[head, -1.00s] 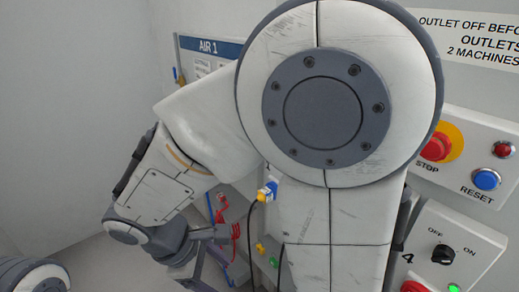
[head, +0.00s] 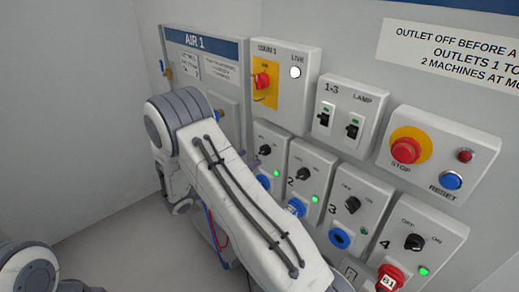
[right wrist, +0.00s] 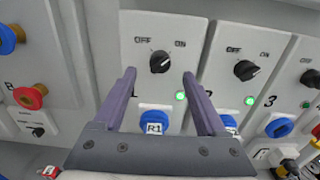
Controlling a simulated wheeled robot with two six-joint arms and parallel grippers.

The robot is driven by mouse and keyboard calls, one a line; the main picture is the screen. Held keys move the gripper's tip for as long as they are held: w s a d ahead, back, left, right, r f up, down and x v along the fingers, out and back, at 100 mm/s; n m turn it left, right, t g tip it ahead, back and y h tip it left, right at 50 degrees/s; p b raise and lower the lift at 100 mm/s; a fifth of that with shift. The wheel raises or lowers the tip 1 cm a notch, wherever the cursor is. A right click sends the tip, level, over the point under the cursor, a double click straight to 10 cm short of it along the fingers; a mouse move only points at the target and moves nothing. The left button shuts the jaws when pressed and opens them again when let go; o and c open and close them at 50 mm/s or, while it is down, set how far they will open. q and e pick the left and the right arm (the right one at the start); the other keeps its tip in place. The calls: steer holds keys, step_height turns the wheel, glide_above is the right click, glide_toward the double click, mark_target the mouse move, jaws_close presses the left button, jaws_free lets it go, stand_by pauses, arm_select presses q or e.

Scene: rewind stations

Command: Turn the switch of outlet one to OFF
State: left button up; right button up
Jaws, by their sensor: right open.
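The outlet one panel (head: 250,135) is on the wall, partly hidden by my right arm in the head view. Its black rotary switch (head: 265,150) shows there and in the right wrist view (right wrist: 159,62), where the knob appears turned toward ON. Its green light (right wrist: 181,97) is lit. A blue plug marked R1 (right wrist: 155,121) sits below the switch. My right gripper (right wrist: 158,74) is open and empty, its fingers on either side of the switch in the picture; contact cannot be told. My arm hides its fingers in the head view. My left gripper is not in view.
Outlet two (head: 303,173), outlet three (head: 352,205) and outlet four (head: 415,242) stand in a row to the right. Above are the red STOP button (head: 406,150), the blue RESET button (head: 451,181) and the main switch box (head: 285,80). Free floor lies at lower left.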

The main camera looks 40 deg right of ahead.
mark_target(261, 151)
steer(key=d, duration=0.2)
steer(key=d+p, duration=0.1)
steer(key=d, duration=0.2)
steer(key=shift+w+d, duration=0.2)
steer(key=shift+d, duration=0.1)
jaws_close()
